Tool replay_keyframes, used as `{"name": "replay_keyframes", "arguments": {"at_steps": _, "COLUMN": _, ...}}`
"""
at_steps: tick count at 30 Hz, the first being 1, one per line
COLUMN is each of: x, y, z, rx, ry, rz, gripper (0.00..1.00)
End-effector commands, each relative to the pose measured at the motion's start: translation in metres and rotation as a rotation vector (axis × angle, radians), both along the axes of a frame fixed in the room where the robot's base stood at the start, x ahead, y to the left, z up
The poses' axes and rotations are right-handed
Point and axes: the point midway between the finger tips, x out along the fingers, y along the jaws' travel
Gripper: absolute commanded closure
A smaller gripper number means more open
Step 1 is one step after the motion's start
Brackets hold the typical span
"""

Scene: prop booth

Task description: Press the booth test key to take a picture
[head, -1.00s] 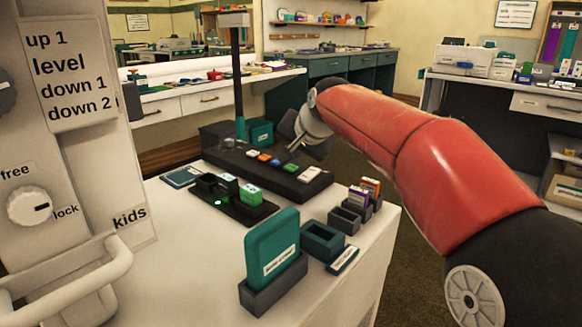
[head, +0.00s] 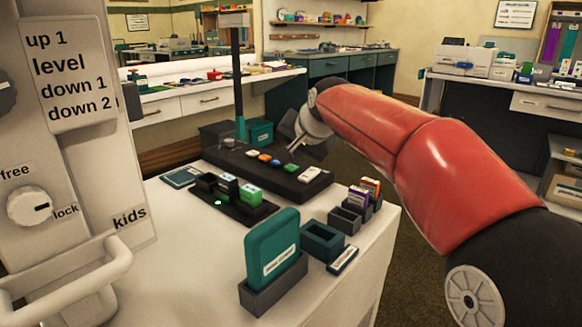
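A dark key panel (head: 232,158) lies along the back of the white counter. It carries a row of small coloured keys: a white key (head: 252,153), an orange key (head: 265,157), a blue key (head: 276,161), a green key (head: 289,167) and a larger white key (head: 310,174) at the right end. Any lettering on them is too small to read, so I cannot tell which is the test key. My gripper (head: 294,149) points down at the panel near the blue and green keys. I cannot tell whether it touches a key or whether its fingers are apart.
A black tray (head: 232,207) with small blocks and a green light sits before the panel. A teal case (head: 272,243) stands in a grey holder in front. Small open boxes (head: 322,240) line the right edge. A dark post (head: 237,85) rises behind the panel.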

Motion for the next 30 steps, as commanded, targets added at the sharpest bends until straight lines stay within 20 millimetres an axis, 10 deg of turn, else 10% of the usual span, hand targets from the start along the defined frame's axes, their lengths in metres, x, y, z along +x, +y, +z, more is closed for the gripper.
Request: {"name": "replay_keyframes", "arguments": {"at_steps": 30, "x": 0.0, "y": 0.0, "z": -0.012, "rx": 0.0, "ry": 0.0, "rz": 0.0, "gripper": 1.0}}
